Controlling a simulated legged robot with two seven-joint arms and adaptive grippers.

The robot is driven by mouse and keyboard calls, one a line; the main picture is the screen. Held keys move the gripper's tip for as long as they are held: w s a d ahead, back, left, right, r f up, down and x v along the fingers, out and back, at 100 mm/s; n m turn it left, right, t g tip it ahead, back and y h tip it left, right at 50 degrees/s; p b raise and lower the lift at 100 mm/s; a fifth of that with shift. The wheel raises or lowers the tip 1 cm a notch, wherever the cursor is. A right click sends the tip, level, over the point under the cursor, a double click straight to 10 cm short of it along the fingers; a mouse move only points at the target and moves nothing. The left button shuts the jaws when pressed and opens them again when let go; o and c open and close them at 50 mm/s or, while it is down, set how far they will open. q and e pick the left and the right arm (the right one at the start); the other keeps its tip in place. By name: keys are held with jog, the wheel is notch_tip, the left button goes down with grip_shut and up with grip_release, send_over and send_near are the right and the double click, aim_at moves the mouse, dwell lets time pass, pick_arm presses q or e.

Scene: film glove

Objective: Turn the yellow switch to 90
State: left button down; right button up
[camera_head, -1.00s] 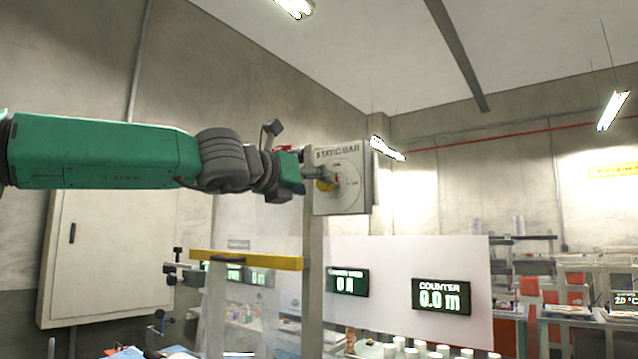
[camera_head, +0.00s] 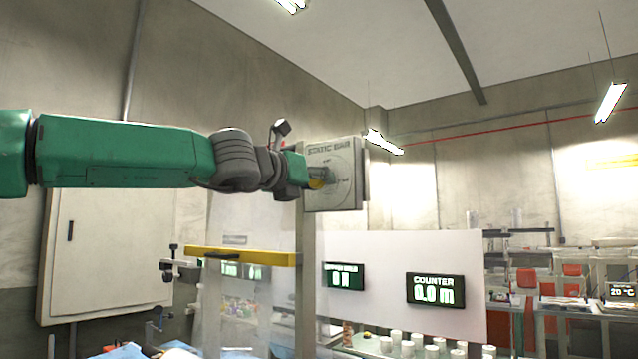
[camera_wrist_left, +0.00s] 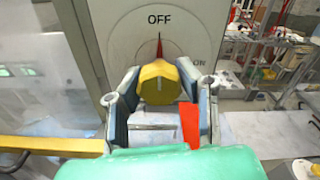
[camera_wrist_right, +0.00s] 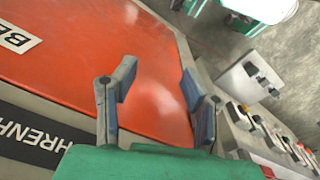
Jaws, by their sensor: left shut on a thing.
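The yellow switch (camera_wrist_left: 159,82) is a knob on the grey panel labelled STATIC BAR (camera_head: 333,150). In the left wrist view its red pointer stands upright at OFF, and the word ON is to the right. My left gripper (camera_wrist_left: 160,90) has a finger on each side of the knob and is shut on it. In the head view the left gripper (camera_head: 318,178) meets the panel face and hides most of the knob. In the right wrist view my right gripper (camera_wrist_right: 160,95) is open and empty in front of an orange-red surface.
A yellow bar (camera_head: 243,256) runs below the left arm. A display marked COUNTER (camera_head: 436,290) and a smaller display (camera_head: 344,276) hang on a white board (camera_head: 460,255). Several white cylinders stand below. A grey cabinet (camera_head: 105,245) is at the left.

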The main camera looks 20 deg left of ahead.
pick_arm(q)
jog(key=shift+a+r+m, duration=0.1)
jog(key=shift+r+m, duration=0.05)
jog(key=shift+m, duration=0.15)
jog(key=m+p, duration=0.1)
jog(key=m, duration=0.2)
jog(key=shift+m+p, duration=0.3)
jog(key=m+p, duration=0.1)
jog(key=m, duration=0.3)
jog(key=shift+m, duration=0.3)
jog(key=m+p, duration=0.1)
jog(key=m, duration=0.7)
jog(key=shift+f+p, duration=0.2)
jog(key=shift+p, duration=0.1)
jog(key=shift+m, duration=0.5)
jog(key=shift+f, duration=0.15)
jog(key=c, duration=1.1)
grip_release()
